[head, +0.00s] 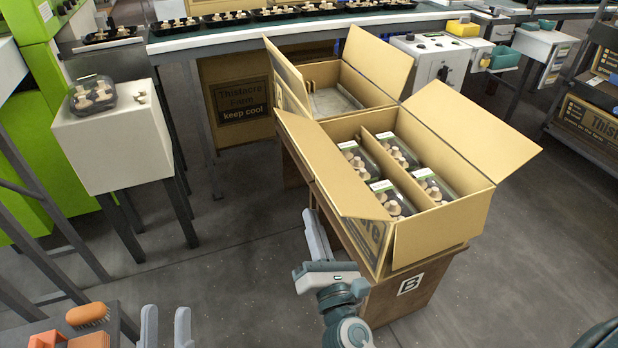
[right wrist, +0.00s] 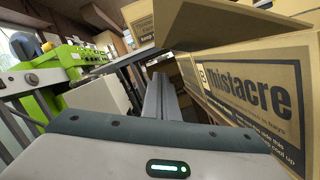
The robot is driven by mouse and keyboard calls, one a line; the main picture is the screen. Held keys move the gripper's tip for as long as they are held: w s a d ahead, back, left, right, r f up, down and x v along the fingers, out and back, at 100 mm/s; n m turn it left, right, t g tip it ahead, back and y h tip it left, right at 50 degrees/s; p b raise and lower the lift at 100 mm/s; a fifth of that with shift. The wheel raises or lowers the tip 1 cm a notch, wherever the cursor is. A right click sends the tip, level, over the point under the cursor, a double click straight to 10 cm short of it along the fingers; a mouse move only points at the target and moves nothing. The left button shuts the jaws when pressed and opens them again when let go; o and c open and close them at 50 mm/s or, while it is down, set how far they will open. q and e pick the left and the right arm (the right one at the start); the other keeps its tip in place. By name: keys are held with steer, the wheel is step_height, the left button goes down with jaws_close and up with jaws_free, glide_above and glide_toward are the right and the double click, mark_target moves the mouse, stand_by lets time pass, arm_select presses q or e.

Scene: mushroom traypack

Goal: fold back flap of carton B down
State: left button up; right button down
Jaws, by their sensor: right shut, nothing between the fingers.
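Carton B (head: 440,235) stands open on a brown stand marked B (head: 412,284). It holds several mushroom trays (head: 395,196) either side of a cardboard divider (head: 402,165). A large flap (head: 472,125) leans outward on its right, and a long flap (head: 335,165) is raised along its left. I cannot clearly pick out its back flap from the neighbouring carton's flaps. My right gripper (head: 314,222) is shut and empty, left of carton B and apart from it. Its fingers (right wrist: 160,98) show beside a printed carton wall (right wrist: 258,95). My left gripper (head: 165,318) is open and empty at the bottom left.
Another open carton (head: 335,75) stands directly behind carton B. A conveyor (head: 270,32) with trays runs across the back. A white pedestal (head: 115,140) with a packed tray is at left. A brush (head: 88,314) lies at the lower left. Floor between pedestal and carton B is clear.

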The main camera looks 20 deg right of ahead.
mark_target(326, 157)
steer(key=shift+w, duration=0.1)
